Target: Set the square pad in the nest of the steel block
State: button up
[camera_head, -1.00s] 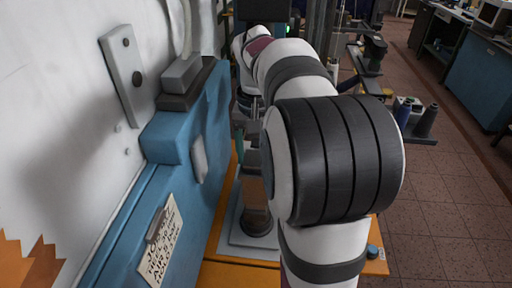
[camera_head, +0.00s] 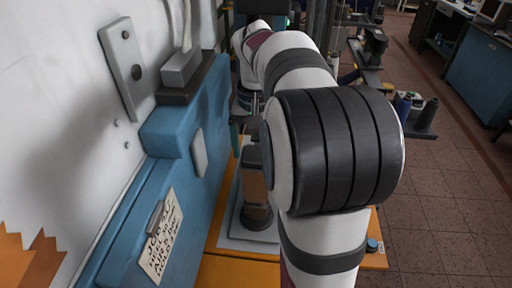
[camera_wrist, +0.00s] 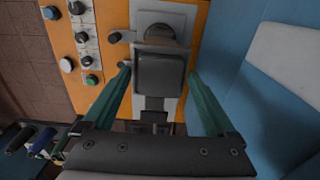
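In the wrist view, a dark grey square piece with rounded corners (camera_wrist: 160,75) lies between my two fingers; it looks like the square pad or a block's top, and I cannot tell which. My gripper (camera_wrist: 159,77) is open, its teal fingers on either side with a narrow gap at each. In the head view, a metallic upright block (camera_head: 256,183) with a dark top stands on a round black base. My arm covers part of this area. A sliver of teal (camera_head: 234,135) beside the block may be a finger. No nest can be made out clearly.
The block stands on a grey plate (camera_head: 233,238) over an orange surface (camera_head: 217,264). A blue machine body (camera_head: 187,185) rises close on the left. Knobs and buttons (camera_wrist: 84,36) sit on the orange panel. Spools on a stand (camera_head: 419,113) are at the right.

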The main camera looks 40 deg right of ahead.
jog(key=shift+o, duration=0.2)
notch_tip(320, 180, up, 16)
jog(key=shift+s+a+f, duration=0.1)
dwell(0.4)
